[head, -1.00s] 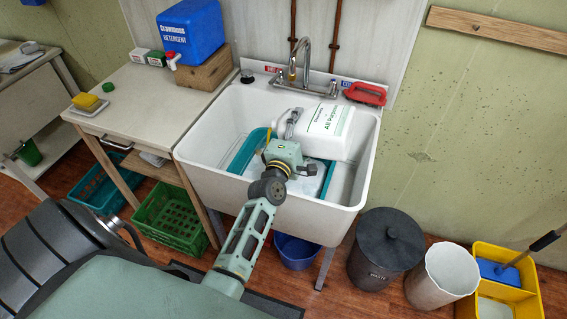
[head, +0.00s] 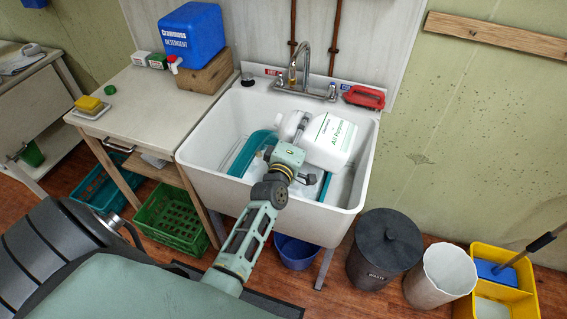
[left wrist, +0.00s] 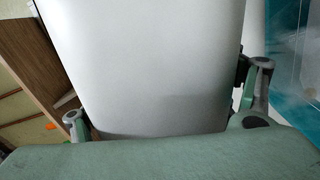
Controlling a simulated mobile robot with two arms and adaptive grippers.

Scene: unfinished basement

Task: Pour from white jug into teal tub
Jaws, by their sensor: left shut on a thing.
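The white jug (head: 332,141), with a green "All Purpose" label, is held tilted over the sink, its neck end toward the left. It fills the middle of the left wrist view (left wrist: 150,65). My left gripper (head: 288,160) is shut on the jug, with a finger on each side of it in the wrist view. The teal tub (head: 246,154) sits in the sink basin below the jug, partly hidden by my gripper and the jug. It also shows at the right of the wrist view (left wrist: 289,60). I cannot make out any stream of liquid. My right gripper is not in view.
A table (head: 140,100) at the left bears a blue detergent container (head: 192,36). A waste bin (head: 385,250) stands at the right.

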